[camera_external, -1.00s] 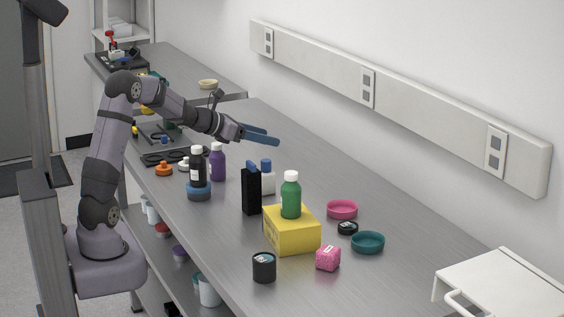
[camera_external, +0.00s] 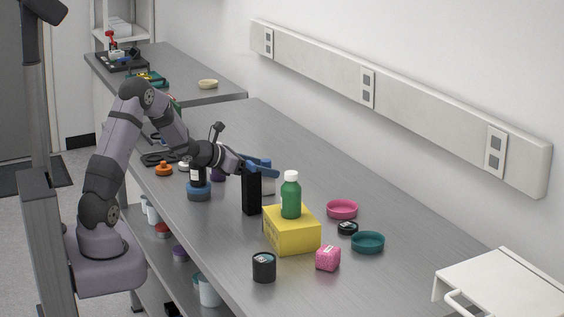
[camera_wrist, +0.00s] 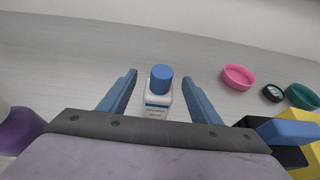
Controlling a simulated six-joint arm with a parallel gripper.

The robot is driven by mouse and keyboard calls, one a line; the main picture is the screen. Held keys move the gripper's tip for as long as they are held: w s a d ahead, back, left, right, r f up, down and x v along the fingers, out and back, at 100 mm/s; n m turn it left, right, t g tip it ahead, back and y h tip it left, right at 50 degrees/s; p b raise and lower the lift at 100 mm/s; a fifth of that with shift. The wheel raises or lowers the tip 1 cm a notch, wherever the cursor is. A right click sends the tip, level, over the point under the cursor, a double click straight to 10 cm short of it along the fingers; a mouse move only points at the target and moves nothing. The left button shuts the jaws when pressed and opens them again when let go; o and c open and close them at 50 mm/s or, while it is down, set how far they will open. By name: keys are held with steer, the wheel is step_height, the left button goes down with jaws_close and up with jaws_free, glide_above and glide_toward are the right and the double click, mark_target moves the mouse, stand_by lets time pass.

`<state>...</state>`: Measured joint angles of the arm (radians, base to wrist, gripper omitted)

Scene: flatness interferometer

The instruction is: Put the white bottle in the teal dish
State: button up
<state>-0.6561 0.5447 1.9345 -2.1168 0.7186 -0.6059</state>
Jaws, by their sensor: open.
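The white bottle (camera_wrist: 157,103) has a blue cap and stands upright on the bench. In the wrist view it is between the two fingers of my gripper (camera_wrist: 160,95), with a gap on each side.
A yellow box (camera_external: 290,237) bearing a green bottle (camera_external: 291,196) is to the right.

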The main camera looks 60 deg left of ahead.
mark_target(277, 191)
steer(key=shift+f, duration=0.1)
steer(key=shift+w+f, duration=0.1)
steer(key=shift+f, duration=0.5)
steer(key=shift+p+x, duration=0.8)
steer(key=shift+x, duration=1.6)
steer(key=shift+r, duration=0.1)
steer(key=shift+c, duration=0.4)
steer(key=c, duration=1.2)
steer(key=shift+r, duration=0.1)
step_height(277, 191, up, 12)
steer(key=p, duration=0.1)
